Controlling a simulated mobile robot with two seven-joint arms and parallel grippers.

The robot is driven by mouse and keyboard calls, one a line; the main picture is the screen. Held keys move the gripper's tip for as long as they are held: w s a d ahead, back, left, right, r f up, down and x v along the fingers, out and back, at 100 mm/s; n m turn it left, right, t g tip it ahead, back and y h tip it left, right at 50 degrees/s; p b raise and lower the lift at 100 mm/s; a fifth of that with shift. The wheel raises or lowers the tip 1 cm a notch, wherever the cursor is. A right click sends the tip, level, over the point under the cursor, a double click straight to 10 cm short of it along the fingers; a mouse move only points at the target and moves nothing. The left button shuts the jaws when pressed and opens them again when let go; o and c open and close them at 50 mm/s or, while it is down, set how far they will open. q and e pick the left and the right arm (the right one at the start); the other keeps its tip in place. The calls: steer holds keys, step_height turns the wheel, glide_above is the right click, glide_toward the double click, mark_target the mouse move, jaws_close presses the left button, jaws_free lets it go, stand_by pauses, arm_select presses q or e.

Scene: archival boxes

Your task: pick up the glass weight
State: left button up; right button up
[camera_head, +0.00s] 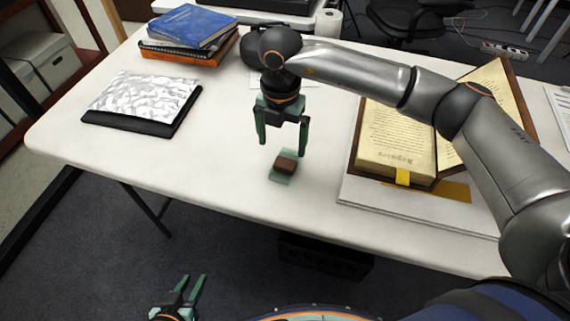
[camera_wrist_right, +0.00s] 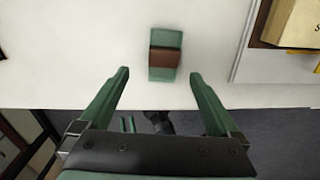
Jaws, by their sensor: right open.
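The glass weight (camera_head: 279,178) is a small translucent green block with a brown band around its middle. It lies on the white table near the front edge, and it also shows in the right wrist view (camera_wrist_right: 166,41), ahead of the fingertips. The brown band (camera_head: 286,163) faces up. My right gripper (camera_head: 282,146) is open and empty, pointing down just above and slightly behind the weight, not touching it. In the right wrist view its two green fingers (camera_wrist_right: 160,74) are spread wider than the weight. My left gripper (camera_head: 194,277) is open and empty, low in front of the table.
An open book (camera_head: 395,140) lies on a pale board (camera_head: 360,191) to the right of the weight. A silvery crumpled sheet on a black pad (camera_head: 146,92) lies at left. Stacked books (camera_head: 190,26) stand at back left. The table (camera_head: 225,160) around the weight is clear.

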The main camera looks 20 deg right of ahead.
mark_target(285, 162)
steer(key=f, duration=0.6)
steer(key=shift+s+d+f, duration=0.1)
steer(key=shift+d+f, duration=0.2)
steer(key=shift+d, duration=0.05)
jaws_close()
stand_by(0.5)
